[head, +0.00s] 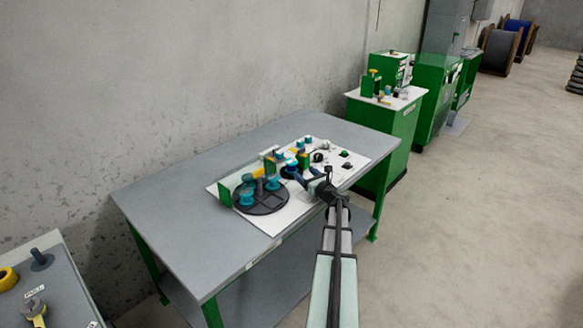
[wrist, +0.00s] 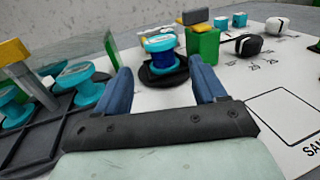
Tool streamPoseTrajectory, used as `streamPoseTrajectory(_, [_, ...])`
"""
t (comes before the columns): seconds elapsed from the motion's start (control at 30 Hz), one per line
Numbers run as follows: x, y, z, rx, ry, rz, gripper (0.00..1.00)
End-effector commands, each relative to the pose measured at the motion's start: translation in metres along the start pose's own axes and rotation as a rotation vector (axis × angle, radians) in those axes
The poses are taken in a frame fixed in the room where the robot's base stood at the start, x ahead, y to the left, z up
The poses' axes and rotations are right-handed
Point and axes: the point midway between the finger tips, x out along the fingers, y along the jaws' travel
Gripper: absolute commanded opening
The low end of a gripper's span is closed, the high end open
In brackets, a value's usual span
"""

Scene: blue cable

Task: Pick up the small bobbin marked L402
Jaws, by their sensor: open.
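A small cyan bobbin (wrist: 162,58) with dark blue winding sits upright on a round black base (wrist: 160,80) in the wrist view. It lies straight ahead of my gripper (wrist: 160,72), between the lines of the two blue fingers. The fingers are open and nothing is held. In the head view my gripper (head: 301,176) is low over the white board, close to that bobbin (head: 291,163). Several other cyan bobbins (wrist: 89,87) stand in a black divided tray (wrist: 62,115) at the left. No L402 marking is readable.
A green block (wrist: 203,46) stands just right of the bobbin. A clear upright panel (wrist: 112,50) and a yellow-topped part (wrist: 14,52) are at the left. A black-and-white item (wrist: 249,44) lies beyond. The white board's right side (wrist: 240,82) is mostly clear.

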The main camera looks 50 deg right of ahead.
Motion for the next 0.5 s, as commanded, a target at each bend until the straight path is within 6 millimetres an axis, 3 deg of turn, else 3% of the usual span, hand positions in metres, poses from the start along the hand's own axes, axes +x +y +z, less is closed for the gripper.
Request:
streamPoseTrajectory(0.03, [0.012,-0.002,-0.001,-0.001,0.000,0.001,0.70])
streamPoseTrajectory(0.2, [0.037,-0.001,-0.001,-0.001,0.000,0.001,0.70])
streamPoseTrajectory(0.5, [0.054,-0.001,0.000,-0.002,0.000,0.002,0.70])
